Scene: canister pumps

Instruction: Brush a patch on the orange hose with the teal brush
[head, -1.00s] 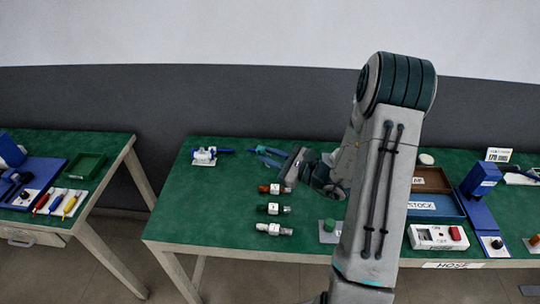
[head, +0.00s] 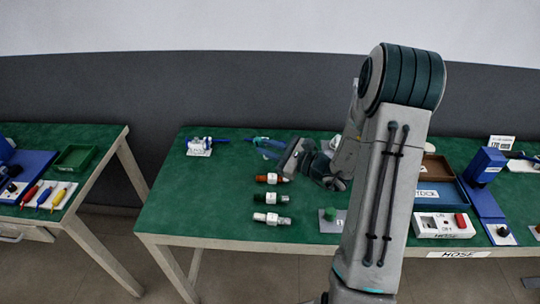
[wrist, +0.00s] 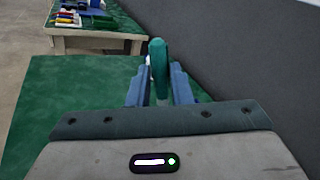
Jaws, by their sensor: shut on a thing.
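My gripper (head: 259,146) is over the back of the middle green table (head: 215,205), its fingers pointing left. It is shut on the teal brush (wrist: 158,65), whose teal upper part stands up between the fingers in the wrist view. In the head view only a little teal shows at the fingers, and the bristles cannot be made out. The orange hose piece (head: 263,179), with a white label, lies on the table in front of my gripper and apart from it. It does not show in the wrist view.
Green (head: 260,198) and white (head: 263,218) labelled pieces lie in front of the orange one. A white-and-blue fitting (head: 199,145) stands at back left. The table's left part is clear.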

